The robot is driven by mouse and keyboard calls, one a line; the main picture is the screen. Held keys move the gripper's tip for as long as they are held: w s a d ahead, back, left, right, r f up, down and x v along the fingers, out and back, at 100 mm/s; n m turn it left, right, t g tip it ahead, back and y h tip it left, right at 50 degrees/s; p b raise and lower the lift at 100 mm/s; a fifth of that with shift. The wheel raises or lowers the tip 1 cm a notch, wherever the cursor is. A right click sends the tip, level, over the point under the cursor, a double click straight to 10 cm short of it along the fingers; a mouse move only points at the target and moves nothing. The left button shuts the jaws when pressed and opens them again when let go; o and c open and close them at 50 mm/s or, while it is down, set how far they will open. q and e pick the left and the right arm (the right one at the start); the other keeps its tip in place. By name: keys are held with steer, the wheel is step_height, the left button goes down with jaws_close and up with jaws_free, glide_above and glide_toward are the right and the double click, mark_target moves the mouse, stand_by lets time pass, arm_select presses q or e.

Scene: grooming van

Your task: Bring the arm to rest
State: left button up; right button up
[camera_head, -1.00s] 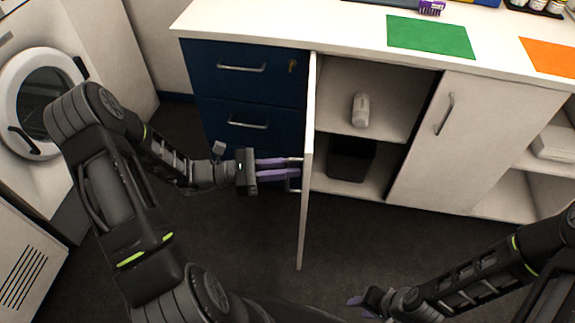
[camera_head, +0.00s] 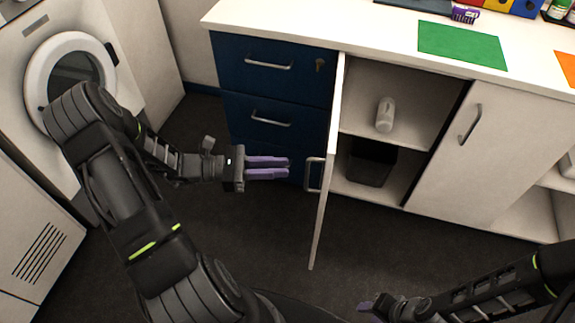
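My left gripper (camera_head: 288,168) has purple fingers, parted by a narrow gap with nothing between them. It is in front of the blue drawers, to the left of the open white cabinet door (camera_head: 325,190) and apart from the door's handle (camera_head: 313,174). My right gripper (camera_head: 366,306) is low at the bottom edge, right of the middle, over the dark floor. Its purple fingertips show only in small part, and I cannot see whether they are parted.
The door stands open toward me. Inside the cabinet are a white bottle (camera_head: 385,114) on the shelf and a dark bin (camera_head: 371,162) below. Blue drawers (camera_head: 270,95) are left of it. A washing machine (camera_head: 70,75) is at far left. The floor (camera_head: 220,240) is clear.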

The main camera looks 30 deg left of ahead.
arm_select(q)
steer(key=shift+f, duration=0.1)
stand_by(0.5)
steer(key=s+d+f+m+g+y+p, duration=0.15)
steer(key=s+f+m+g+y, duration=0.35)
steer(key=f, duration=0.5)
steer(key=s+d+f+m+g+y+p, duration=0.1)
steer(key=s+d+f+m+g+y, duration=0.4)
steer(key=f, duration=0.6)
steer(key=s+d+r+m+p, duration=0.2)
steer(key=d+m, duration=0.4)
steer(key=d, duration=0.1)
steer(key=s+d+r+m+t+y+p, duration=0.1)
steer(key=s+d+r+m+p, duration=0.1)
steer(key=d+m, duration=0.4)
steer(key=shift+d+r+t+p, duration=0.3)
steer(key=shift+d+r+p, duration=0.25)
steer(key=shift+d+r, duration=0.25)
